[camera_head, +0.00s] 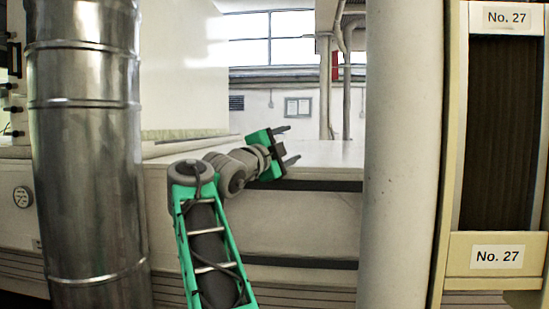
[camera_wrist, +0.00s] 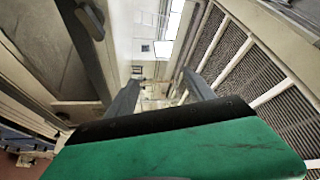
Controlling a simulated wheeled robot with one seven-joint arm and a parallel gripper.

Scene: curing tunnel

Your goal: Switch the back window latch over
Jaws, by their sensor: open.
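My gripper (camera_head: 287,145) is green and grey, in the middle of the head view. It is open and empty, with its two dark fingers pointing right, in front of a pale flat-topped housing. In the wrist view the two fingers of my gripper (camera_wrist: 161,78) stand apart with nothing between them.
A shiny metal duct (camera_head: 85,150) stands at the left and a pale round column (camera_head: 400,160) right of my gripper. A cabinet marked No. 27 (camera_head: 497,252) is at the far right. Slatted dark panels (camera_wrist: 265,85) line the right of the wrist view. Windows (camera_head: 270,40) show far behind.

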